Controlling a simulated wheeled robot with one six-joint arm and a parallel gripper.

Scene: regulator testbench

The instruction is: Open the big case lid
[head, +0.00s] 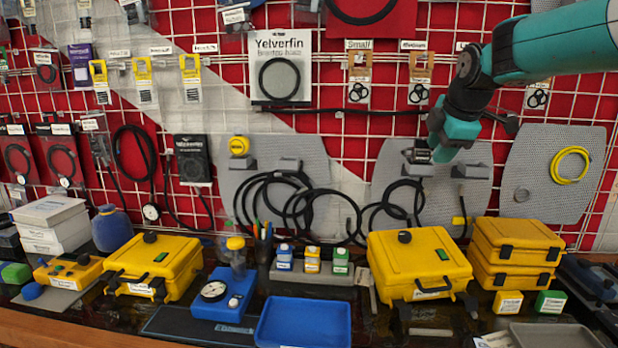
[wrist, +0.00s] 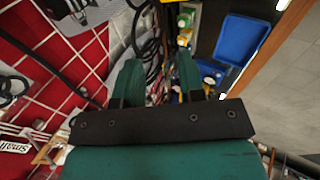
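A large yellow case (head: 420,255) with a black knob and a small green label on its lid stands on the bench, right of centre in the head view. Its lid is down. Black latches and a handle show on its front; I cannot tell whether the latches are fastened. A similar yellow case (head: 155,262) stands at the left, also with its lid down. My teal gripper (head: 437,148) is raised well above the right-hand case, in front of the pegboard, touching nothing. In the wrist view my gripper (wrist: 157,78) has its two fingers apart with nothing between them.
Two smaller stacked yellow cases (head: 517,250) stand close to the right of the large case. A blue tray (head: 304,322) lies at the front and shows in the wrist view (wrist: 241,50). Small bottles (head: 312,259) and a blue gauge stand (head: 222,296) stand between the cases. Hoses hang behind.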

